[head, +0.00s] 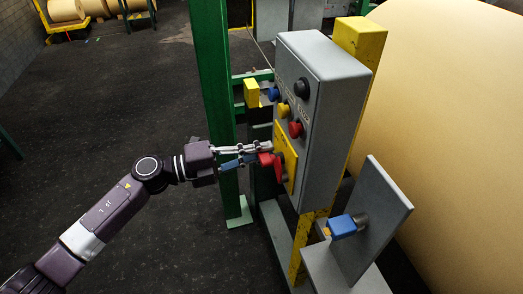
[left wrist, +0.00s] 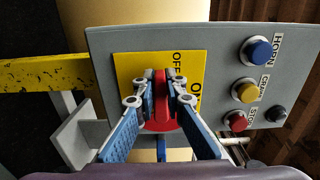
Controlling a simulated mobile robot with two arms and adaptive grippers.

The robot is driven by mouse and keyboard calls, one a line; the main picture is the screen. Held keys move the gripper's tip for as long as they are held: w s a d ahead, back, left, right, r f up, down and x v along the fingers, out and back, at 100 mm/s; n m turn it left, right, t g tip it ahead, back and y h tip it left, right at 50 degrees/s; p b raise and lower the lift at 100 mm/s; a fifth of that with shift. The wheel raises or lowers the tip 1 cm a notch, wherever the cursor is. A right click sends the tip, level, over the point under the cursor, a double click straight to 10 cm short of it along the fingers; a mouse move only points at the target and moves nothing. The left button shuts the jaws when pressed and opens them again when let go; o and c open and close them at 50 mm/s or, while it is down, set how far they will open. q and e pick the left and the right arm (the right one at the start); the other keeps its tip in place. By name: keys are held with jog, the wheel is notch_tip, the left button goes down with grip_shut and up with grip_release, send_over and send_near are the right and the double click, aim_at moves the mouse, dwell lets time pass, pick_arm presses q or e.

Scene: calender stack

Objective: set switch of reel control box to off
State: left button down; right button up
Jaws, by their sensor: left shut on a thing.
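The grey reel control box (head: 330,110) stands on a yellow post. Its front carries a yellow plate (head: 289,150) with the red rotary switch (head: 277,166), also seen in the left wrist view (left wrist: 161,100). The plate is marked OFF and ON, partly hidden by my fingers. My left gripper (head: 268,151) is at the switch, shut on its red handle, one finger on each side. In the left wrist view the handle lies upright in the picture, its upper end just left of the OFF lettering. My right gripper is not in view.
The same box face has a blue HORN button (left wrist: 258,50), a yellow button (left wrist: 244,90), a red button (left wrist: 236,121) and a black one (head: 302,89). A green post (head: 212,80) stands close behind my gripper. A tilted grey plate (head: 372,220) is at lower right.

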pick_arm(q)
jog(key=c, duration=2)
grip_release()
jog(key=shift+a, duration=0.1)
jog(key=v, duration=1.2)
